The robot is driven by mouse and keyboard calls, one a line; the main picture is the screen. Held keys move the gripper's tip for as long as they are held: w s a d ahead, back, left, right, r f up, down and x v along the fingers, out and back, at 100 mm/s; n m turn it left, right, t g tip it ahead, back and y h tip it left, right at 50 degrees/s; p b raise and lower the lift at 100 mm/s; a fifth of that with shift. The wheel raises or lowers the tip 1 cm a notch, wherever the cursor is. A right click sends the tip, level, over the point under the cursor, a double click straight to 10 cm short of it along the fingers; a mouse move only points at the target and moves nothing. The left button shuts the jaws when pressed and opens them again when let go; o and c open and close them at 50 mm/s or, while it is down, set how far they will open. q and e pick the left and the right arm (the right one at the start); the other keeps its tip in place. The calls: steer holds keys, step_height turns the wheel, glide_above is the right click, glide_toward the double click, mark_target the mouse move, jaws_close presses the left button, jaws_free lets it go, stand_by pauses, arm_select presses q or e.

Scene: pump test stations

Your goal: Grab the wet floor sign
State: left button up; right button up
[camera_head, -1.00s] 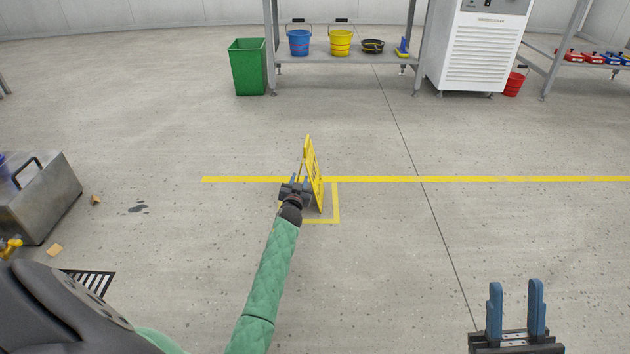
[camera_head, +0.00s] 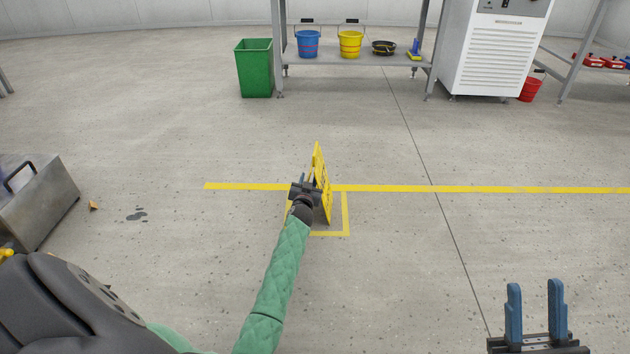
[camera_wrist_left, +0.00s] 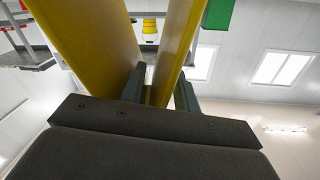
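The yellow wet floor sign (camera_head: 324,190) stands upright on the floor within a yellow tape outline, seen nearly edge-on in the head view. My left gripper (camera_head: 303,182) is at the sign's left side, partly hidden behind my wrist. In the left wrist view, two yellow panels of the sign (camera_wrist_left: 180,35) rise close ahead. The left gripper's fingers (camera_wrist_left: 160,90) lie on either side of yellow sign material; whether they press on it is unclear. My right gripper (camera_head: 535,310) is open and empty at the lower right, away from the sign.
A yellow floor line (camera_head: 480,189) runs past the sign. A metal box (camera_head: 40,205) stands at left. At the back are a green bin (camera_head: 254,68), a shelf with blue (camera_head: 307,44) and yellow buckets (camera_head: 350,45), and a white cabinet (camera_head: 492,55). Floor around the sign is clear.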

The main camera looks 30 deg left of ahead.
arm_select(q)
steer(key=shift+w+a, duration=0.1)
steer(key=shift+w, duration=0.1)
steer(key=shift+r, duration=0.1)
jaws_close()
